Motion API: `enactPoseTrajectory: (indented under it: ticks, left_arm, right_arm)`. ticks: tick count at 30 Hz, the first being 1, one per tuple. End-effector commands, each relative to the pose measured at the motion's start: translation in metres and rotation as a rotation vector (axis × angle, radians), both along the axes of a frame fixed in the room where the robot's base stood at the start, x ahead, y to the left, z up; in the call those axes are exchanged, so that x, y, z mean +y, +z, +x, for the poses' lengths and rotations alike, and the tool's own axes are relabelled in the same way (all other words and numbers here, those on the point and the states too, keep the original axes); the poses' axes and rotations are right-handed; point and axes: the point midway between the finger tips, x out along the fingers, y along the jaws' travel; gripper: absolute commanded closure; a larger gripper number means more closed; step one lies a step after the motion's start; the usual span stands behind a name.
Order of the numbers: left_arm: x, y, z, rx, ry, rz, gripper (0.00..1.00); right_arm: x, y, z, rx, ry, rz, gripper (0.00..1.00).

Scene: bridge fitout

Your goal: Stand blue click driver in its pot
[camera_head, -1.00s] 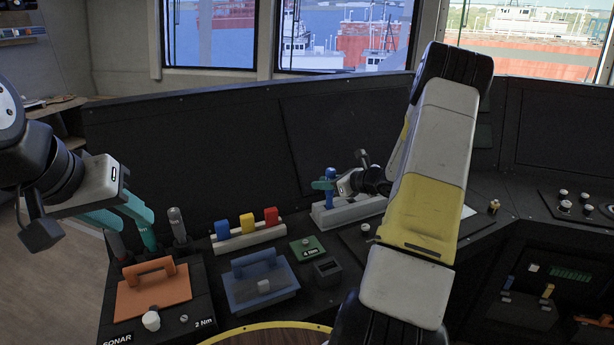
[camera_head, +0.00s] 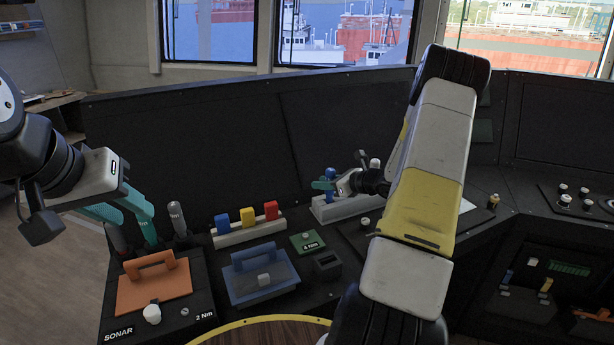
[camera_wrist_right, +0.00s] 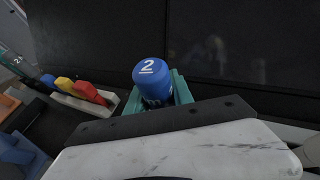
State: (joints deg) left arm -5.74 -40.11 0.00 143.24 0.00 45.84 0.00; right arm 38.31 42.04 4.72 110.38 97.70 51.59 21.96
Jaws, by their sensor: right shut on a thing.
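The blue click driver (camera_head: 330,173) stands roughly upright at the white rack (camera_head: 325,214) at the back of the console. My right gripper (camera_head: 324,184) is shut on it with teal fingers. In the right wrist view, the driver's blue cap (camera_wrist_right: 150,73), marked 2, sits between the fingers, which hide its lower part. I cannot tell whether its lower end is still in the rack. A small black open-topped box (camera_head: 327,264) stands in front; I cannot tell if it is the pot. My left gripper (camera_head: 135,230) is open and empty near grey-handled tools at the left.
A white rack (camera_head: 250,236) holds blue, yellow and red pieces. An orange lidded box (camera_head: 152,290), a blue lidded box (camera_head: 262,282) and a green 4 Nm block (camera_head: 306,242) are in front. Grey handles (camera_head: 176,214) stand at the left. My right arm hides part of the console.

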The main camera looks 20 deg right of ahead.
Motion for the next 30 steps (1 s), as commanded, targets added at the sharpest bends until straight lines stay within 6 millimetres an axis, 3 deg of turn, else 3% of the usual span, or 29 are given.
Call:
enactPoseTrajectory:
  ticks: [7, 8, 12, 30]
  left_arm:
    - [0.0, 0.0, 0.0, 0.0, 0.0, 0.0, 0.64]
    - [0.0, 0.0, 0.0, 0.0, 0.0, 0.0, 0.64]
    - [0.0, 0.0, 0.0, 0.0, 0.0, 0.0, 0.64]
    - [0.0, 0.0, 0.0, 0.0, 0.0, 0.0, 0.64]
  right_arm:
    - [0.0001, 0.0004, 0.0001, -0.001, 0.0, 0.0, 1.0]
    - [0.0002, 0.0004, 0.0001, -0.001, 0.0, 0.001, 0.7]
    - [0.0002, 0.0004, 0.0001, -0.001, 0.0, 0.001, 0.47]
    - [0.0001, -0.0002, -0.0002, 0.0, 0.0, 0.0, 0.47]
